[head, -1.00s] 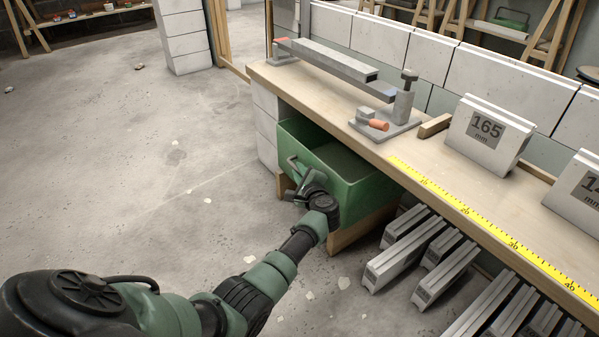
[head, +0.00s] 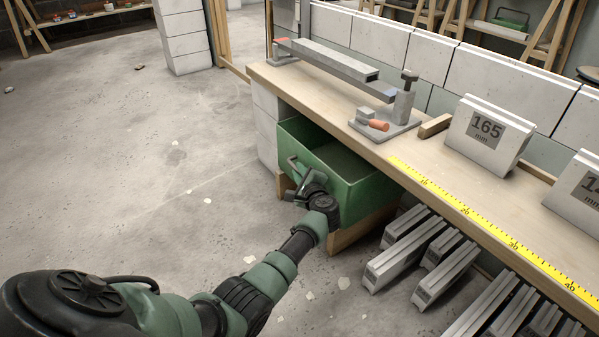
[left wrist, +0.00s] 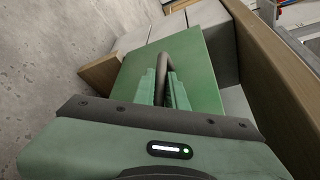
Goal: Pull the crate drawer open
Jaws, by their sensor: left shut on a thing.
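The crate drawer (head: 350,166) is a green open-topped box under the workbench. It sticks out past the bench edge, and its inside shows in the head view; its rear is hidden under the bench top. A bar handle (head: 293,164) is on its front face. My left gripper (head: 306,187) is at this handle, low in front of the drawer. In the left wrist view, the two green fingers (left wrist: 165,90) are shut on the dark handle (left wrist: 165,64), with the green drawer front (left wrist: 203,72) behind. My right gripper is not in view.
Several grey bars (head: 415,245) lie under the bench to the right. The concrete floor left of the drawer is mostly clear.

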